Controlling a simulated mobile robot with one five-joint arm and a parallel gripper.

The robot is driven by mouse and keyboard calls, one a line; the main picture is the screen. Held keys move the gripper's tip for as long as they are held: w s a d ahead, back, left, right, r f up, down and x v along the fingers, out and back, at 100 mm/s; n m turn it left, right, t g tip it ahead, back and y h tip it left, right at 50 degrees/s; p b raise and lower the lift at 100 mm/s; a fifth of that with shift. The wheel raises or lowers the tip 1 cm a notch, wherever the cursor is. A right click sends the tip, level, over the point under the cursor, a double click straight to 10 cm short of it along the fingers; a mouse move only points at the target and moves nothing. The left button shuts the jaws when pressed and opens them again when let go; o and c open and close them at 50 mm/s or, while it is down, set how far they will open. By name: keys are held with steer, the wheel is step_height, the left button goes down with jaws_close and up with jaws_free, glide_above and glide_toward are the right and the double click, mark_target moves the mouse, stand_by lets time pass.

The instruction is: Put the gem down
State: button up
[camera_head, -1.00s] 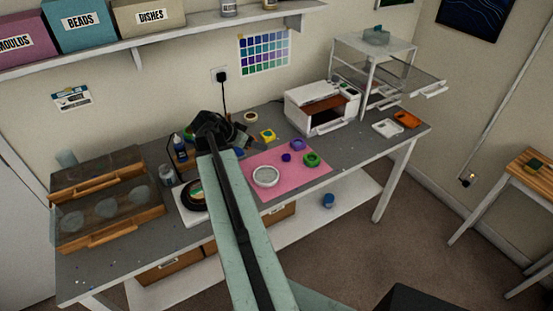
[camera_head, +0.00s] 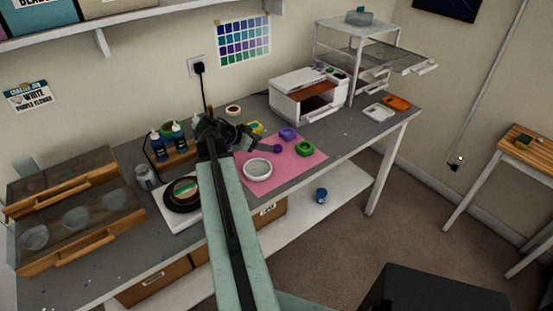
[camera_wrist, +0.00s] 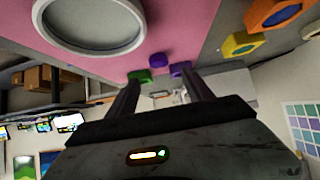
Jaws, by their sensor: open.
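A small dark purple gem (camera_head: 277,149) sits on the pink mat (camera_head: 300,166), between the purple mould (camera_head: 289,134) and the green mould (camera_head: 304,148). In the wrist view the gem (camera_wrist: 160,60) shows just beyond the gap between my fingers, with the green mould (camera_wrist: 140,76) to its left and the purple mould (camera_wrist: 180,68) to its right. My gripper (camera_wrist: 162,88) is open, with nothing visible between its fingers. In the head view it points right across the mat toward the gem. Part of it hides behind my wrist.
A round white-rimmed dish (camera_head: 257,169) lies on the mat close to my gripper. A yellow mould (camera_head: 256,128) and a tape roll (camera_head: 233,110) lie behind. Bottles (camera_head: 178,136) and a black round item on a scale (camera_head: 182,194) are left.

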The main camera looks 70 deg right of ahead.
mark_target(277, 147)
steer(key=shift+x, duration=0.9)
steer(key=b+x, duration=0.3)
steer(key=x, duration=0.2)
steer(key=shift+f+b, duration=0.35)
steer(key=shift+f, duration=0.1)
steer(key=shift+s+d+f, duration=0.1)
steer(key=shift+s+d, duration=0.05)
steer(key=shift+d, duration=0.15)
jaws_close()
